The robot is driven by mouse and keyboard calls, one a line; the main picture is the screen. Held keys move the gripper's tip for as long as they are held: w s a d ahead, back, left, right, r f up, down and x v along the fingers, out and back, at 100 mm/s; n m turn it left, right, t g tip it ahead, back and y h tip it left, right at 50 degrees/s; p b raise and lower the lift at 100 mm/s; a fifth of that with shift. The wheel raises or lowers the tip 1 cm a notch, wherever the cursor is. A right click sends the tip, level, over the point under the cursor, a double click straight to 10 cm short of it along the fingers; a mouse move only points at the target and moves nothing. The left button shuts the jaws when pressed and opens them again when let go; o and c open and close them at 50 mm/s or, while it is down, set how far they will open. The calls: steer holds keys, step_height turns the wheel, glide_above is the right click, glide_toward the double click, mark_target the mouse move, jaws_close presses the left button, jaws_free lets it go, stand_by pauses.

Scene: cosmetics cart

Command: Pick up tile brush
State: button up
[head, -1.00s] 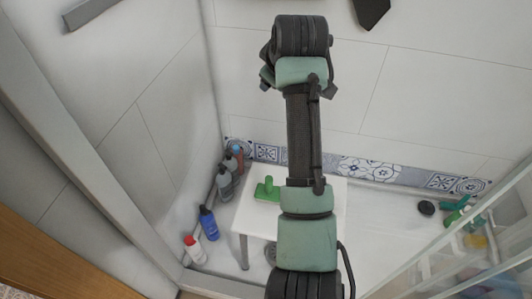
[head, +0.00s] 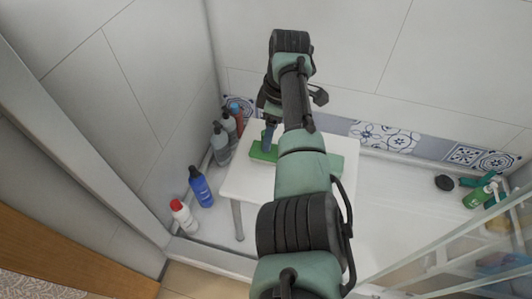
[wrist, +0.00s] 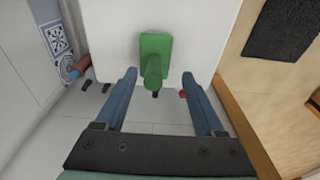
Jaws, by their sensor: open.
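The green tile brush (head: 262,152) lies on a white stool (head: 240,187), partly hidden by my arm in the head view. In the wrist view the brush (wrist: 155,48) shows a flat green block with a rounded handle pointing toward my gripper. My gripper (wrist: 159,75) is open and empty, with its two blue fingers on either side of the handle's line. The handle end lies about between the fingertips in the picture; I cannot tell the height gap. In the head view my gripper (head: 269,137) is over the brush.
Grey bottles (head: 220,140), a blue bottle (head: 200,187) and a white bottle with a red cap (head: 183,214) stand left of the stool. A glass panel (head: 450,255) stands at right.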

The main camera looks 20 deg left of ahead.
steer(key=shift+w+a+f+b, duration=0.15)
steer(key=shift+a+f+b, duration=0.15)
steer(key=shift+f+b, duration=0.45)
steer(key=shift+w+a+f+b, duration=0.15)
steer(key=shift+a+f+b, duration=0.25)
steer(key=shift+f, duration=0.7)
steer(key=shift+w+a+f+b, duration=0.15)
steer(key=shift+a+f+b, duration=0.05)
steer(key=shift+f+b, duration=0.6)
steer(key=shift+f, duration=0.1)
jaws_close()
